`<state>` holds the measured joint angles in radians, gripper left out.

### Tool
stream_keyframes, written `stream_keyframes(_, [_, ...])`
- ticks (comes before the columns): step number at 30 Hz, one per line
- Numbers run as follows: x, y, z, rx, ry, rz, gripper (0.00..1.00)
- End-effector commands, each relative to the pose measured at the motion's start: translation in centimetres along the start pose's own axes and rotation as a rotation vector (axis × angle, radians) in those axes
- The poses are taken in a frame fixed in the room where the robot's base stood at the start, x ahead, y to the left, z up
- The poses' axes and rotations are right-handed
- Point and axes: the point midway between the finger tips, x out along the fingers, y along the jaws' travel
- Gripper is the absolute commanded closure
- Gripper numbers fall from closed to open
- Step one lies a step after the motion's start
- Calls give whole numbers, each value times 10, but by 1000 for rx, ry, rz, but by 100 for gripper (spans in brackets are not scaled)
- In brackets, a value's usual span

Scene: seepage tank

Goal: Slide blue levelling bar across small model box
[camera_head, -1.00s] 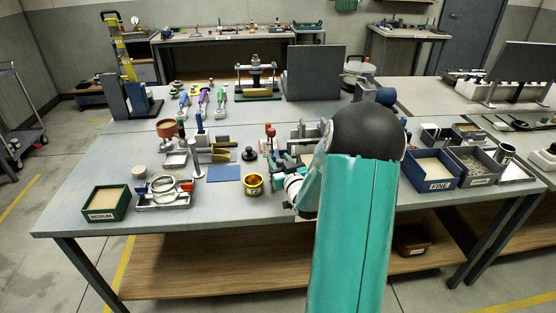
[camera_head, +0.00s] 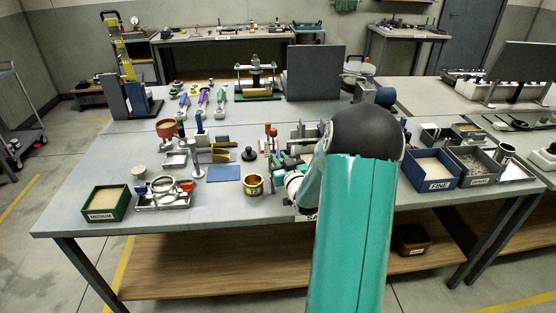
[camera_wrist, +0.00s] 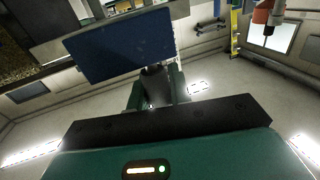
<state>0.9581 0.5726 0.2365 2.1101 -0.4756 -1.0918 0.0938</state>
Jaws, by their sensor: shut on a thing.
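A blue levelling bar (camera_wrist: 120,46) with a flat, wide face shows in the wrist view, just beyond my fingers. My gripper (camera_wrist: 157,90) has its green fingers shut around a grey round stem that appears to join the bar. A pale, straight-edged wall (camera_wrist: 62,46) with brown granular material beside it, apparently the model box, lies behind the bar at upper left. I cannot tell whether the bar touches the material. In the head view, my gripper (camera_head: 286,163) is low over the table's middle, and my arm hides much of the work area.
A brass cup (camera_head: 253,184), a blue pad (camera_head: 223,173) and a black knob (camera_head: 249,154) stand left of my gripper. A green sand tray (camera_head: 106,203) is at the left front; a blue FINE tray (camera_head: 434,170) is right of my arm. The front table edge is close.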

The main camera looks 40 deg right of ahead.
Motion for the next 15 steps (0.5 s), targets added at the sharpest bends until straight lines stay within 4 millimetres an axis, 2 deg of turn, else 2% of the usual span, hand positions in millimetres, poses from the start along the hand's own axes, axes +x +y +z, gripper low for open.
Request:
stream_keyframes(5, [-8, 29, 0, -2, 0, 7, 100])
stream_keyframes(8, [-14, 54, 0, -3, 1, 8, 100])
stream_keyframes(15, [-36, 130, 0, -3, 0, 9, 100])
